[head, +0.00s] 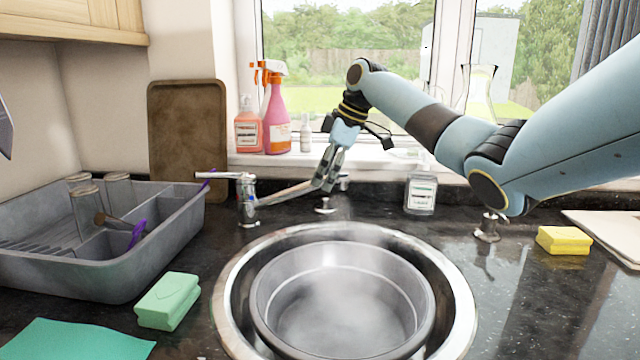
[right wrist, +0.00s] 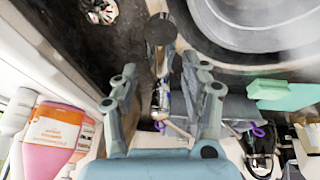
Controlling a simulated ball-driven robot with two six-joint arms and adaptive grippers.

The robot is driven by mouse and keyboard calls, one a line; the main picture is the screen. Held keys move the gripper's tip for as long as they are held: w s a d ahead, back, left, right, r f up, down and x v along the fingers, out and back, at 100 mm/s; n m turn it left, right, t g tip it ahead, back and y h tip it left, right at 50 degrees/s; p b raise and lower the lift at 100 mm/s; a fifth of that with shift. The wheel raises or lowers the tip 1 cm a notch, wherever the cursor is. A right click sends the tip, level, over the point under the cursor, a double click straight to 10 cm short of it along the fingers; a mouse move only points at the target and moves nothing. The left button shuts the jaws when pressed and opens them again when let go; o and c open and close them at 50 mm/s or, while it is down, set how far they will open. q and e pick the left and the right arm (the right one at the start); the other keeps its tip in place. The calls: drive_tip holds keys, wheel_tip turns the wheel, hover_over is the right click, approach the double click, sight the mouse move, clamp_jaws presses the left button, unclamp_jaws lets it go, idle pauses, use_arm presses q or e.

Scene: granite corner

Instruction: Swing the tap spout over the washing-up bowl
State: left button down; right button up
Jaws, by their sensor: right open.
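The chrome tap (head: 247,202) stands behind the sink, left of its middle. Its spout (head: 285,193) reaches right along the back of the worktop, behind the bowl rather than above it. The grey washing-up bowl (head: 420,318) sits in the round steel sink. My right gripper (head: 328,172) is open at the outer part of the spout. In the right wrist view the spout (right wrist: 162,60) runs between the open fingers (right wrist: 160,85); I cannot tell whether either finger touches it. The bowl (right wrist: 215,25) shows at the top there. My left gripper is not in view.
A grey dish rack (head: 110,285) with glasses stands left of the tap. Spray bottles (head: 277,120) stand on the sill behind. A soap bottle (head: 420,190) is right of the gripper. A green sponge (head: 168,300) lies left of the sink, a yellow sponge (head: 564,240) right.

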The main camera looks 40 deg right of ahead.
sight(295, 193)
drive_tip(key=shift+x, duration=1.5)
clamp_jaws()
